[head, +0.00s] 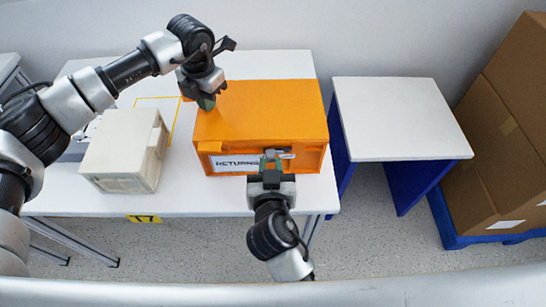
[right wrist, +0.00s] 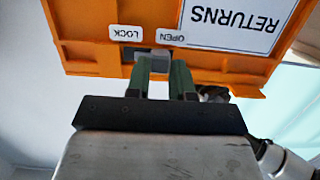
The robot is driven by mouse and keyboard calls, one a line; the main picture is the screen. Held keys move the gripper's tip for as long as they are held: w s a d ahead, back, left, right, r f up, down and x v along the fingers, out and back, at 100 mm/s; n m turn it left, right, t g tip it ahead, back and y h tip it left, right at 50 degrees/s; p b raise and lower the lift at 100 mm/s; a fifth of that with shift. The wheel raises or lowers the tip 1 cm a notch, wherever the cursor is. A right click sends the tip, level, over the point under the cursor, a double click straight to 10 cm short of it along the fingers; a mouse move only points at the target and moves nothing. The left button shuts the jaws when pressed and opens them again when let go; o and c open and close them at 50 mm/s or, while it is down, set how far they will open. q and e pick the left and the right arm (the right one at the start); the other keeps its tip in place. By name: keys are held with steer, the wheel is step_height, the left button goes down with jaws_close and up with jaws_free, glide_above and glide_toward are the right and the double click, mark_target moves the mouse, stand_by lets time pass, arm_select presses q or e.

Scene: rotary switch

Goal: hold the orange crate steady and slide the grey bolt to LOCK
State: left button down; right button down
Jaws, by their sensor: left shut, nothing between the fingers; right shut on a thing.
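The orange crate (head: 265,108) stands on the white table, its RETURNS label (head: 233,163) facing me. My left gripper (head: 207,101) is shut and empty, with its fingertips at the crate's top left edge; I cannot tell whether they press on it. My right gripper (head: 270,160) is at the crate's front and shut on the grey bolt (right wrist: 152,56). The right wrist view shows the crate (right wrist: 90,45) upside down, with a LOCK label (right wrist: 124,33) left and an OPEN label (right wrist: 170,38) right. The fingers are beside the OPEN label and partly hide the bolt.
A beige box-shaped device (head: 120,145) stands left of the crate on the white table (head: 215,205). A yellow outline (head: 155,98) marks the table behind it. A bare white side table (head: 400,115) with blue legs stands to the right, then stacked cardboard boxes (head: 490,150).

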arm_select(q)
steer(key=shift+s+f, duration=0.15)
steer(key=shift+f, duration=0.2)
arm_select(e)
steer(key=shift+d+f, duration=0.1)
steer(key=shift+d, duration=1.15)
steer(key=c, duration=1)
jaws_free()
steer(key=shift+s+r, duration=0.2)
steer(key=shift+s, duration=0.65)
steer(key=shift+s+r, duration=0.15)
steer(key=shift+s, duration=0.65)
steer(key=shift+s+r, duration=0.2)
steer(key=shift+s, duration=0.65)
